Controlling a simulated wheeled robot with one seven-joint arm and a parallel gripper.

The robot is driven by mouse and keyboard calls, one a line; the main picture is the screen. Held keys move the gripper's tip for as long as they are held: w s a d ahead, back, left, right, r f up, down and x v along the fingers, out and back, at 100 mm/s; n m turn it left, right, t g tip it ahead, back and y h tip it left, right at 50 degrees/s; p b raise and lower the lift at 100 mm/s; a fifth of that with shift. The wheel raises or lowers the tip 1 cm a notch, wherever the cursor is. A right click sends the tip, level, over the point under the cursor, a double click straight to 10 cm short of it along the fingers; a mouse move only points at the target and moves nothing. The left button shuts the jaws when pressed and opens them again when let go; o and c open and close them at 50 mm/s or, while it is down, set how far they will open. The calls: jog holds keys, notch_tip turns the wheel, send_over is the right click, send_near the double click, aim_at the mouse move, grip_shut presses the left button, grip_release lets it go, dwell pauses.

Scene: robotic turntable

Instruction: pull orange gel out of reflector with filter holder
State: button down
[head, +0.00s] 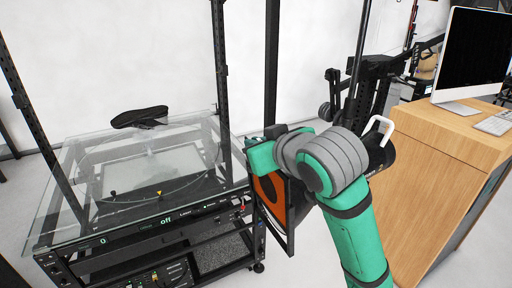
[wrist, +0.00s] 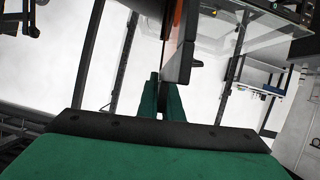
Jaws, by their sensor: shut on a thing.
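The orange gel (head: 272,195) shows in the head view as an orange panel with a dark round shape, in a dark frame beside my arm. A narrow orange strip (wrist: 178,18) of it shows in the wrist view. My gripper (wrist: 163,97) has its green fingers shut on a thin dark edge, which looks like the filter holder (wrist: 163,60). A grey and black body (wrist: 183,55) stands just right of the fingers. In the head view my green and grey arm hides the fingertips and most of the reflector (head: 385,150), whose dark body shows behind my wrist.
A wooden desk (head: 450,140) with a monitor (head: 475,55) stands at the right.

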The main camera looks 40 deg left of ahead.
notch_tip(320, 180, up, 14)
jog(key=s, duration=0.1)
jog(key=shift+s+a+f, duration=0.2)
jog(key=shift+a+f, duration=0.05)
dwell(3.0)
dwell(0.4)
